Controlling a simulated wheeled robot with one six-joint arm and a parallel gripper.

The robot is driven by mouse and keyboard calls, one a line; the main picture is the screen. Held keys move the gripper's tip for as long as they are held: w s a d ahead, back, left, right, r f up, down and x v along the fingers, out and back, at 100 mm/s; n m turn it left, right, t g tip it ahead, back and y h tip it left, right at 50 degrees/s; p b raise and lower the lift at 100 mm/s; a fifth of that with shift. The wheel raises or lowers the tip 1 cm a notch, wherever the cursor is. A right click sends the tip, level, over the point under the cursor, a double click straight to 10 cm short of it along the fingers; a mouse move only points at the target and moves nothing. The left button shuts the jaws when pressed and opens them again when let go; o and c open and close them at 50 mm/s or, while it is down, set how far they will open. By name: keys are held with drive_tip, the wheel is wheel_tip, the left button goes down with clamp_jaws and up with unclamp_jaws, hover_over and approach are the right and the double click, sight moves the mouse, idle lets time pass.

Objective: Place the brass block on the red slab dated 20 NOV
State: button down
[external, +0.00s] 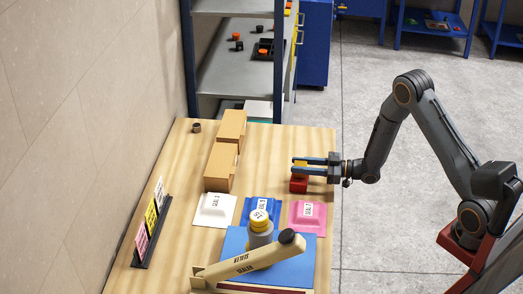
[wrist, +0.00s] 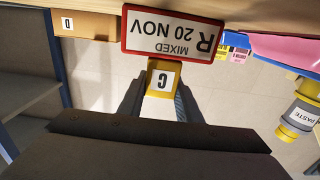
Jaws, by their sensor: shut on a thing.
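The brass block (wrist: 163,79) is yellow with a white letter label, and my gripper (wrist: 157,92) is shut on it. In the external view, the block (external: 300,163) sits between the blue finger ends of my gripper (external: 303,164), directly above the red slab (external: 299,186). In the wrist view, the red slab (wrist: 125,34) has a white label reading MIXED, R, 20 NOV, and appears upside down. The block's edge meets the slab's edge in that view; I cannot tell whether they touch or a small gap remains.
Two cardboard-coloured boxes (external: 221,165) stand left of the slab. White (external: 210,217), blue (external: 252,205) and pink (external: 314,223) pads lie in front, near a press lever (external: 240,266) and a paste jar (external: 260,221). A card rack (external: 148,235) stands at left. Bare wood lies behind the slab.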

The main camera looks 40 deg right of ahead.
drive_tip(key=shift+f, duration=0.15)
drive_tip(key=c, duration=1.3)
unclamp_jaws()
